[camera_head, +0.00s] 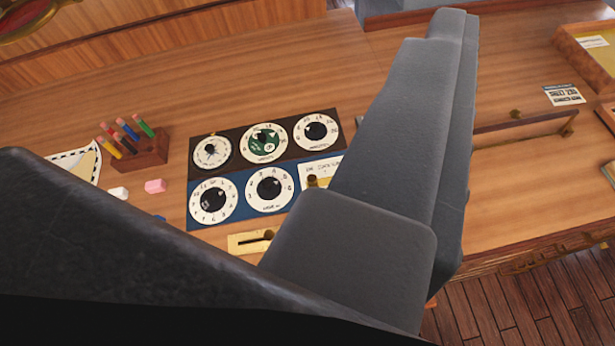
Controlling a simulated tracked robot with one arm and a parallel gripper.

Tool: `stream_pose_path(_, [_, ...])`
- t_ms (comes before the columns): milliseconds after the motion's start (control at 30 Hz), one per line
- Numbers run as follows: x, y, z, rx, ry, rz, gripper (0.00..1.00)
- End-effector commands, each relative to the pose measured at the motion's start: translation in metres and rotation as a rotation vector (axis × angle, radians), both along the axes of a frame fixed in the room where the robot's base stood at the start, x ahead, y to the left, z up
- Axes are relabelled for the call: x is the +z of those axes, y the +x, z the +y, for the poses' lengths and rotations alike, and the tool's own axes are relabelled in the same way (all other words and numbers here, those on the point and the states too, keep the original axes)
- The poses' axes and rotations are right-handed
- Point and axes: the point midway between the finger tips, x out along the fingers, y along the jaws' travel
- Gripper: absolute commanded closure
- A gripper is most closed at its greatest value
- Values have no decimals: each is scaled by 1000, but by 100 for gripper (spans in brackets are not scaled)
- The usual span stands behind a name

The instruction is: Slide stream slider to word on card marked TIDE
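A small yellow plate (240,244) with a dark slot and a knob lies at the desk's front edge, below the dial panel. It looks like a slider, but I cannot read a label on it. A white card (318,168) at the panel's right is partly hidden, its writing too small to read surely. Another small printed card (565,95) lies at the right; I cannot make out TIDE on either. My gripper (400,150) shows as a large grey part across the centre right, hiding part of the desk. Its fingertips cannot be made out, and nothing held is visible.
Several white dials sit on a black and blue panel (237,164). A wooden block (146,158) with coloured pencils, a pink eraser (155,186) and a white one stand left. A long rail (520,127) and a wooden tray (575,48) are right. Bare desk lies behind the panel.

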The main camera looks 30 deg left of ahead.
Motion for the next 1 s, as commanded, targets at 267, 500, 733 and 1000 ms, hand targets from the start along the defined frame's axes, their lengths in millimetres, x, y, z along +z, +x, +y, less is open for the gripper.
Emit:
stream_pose_path(267, [-66,63,41,36,39,189,57])
stream_pose_path(500, [-165,122,92,59,65,439,57])
stream_pose_path(733, [-264,153,144,54,56,668,57])
stream_pose_path(1000, [-362,159,191,23,15,875,57])
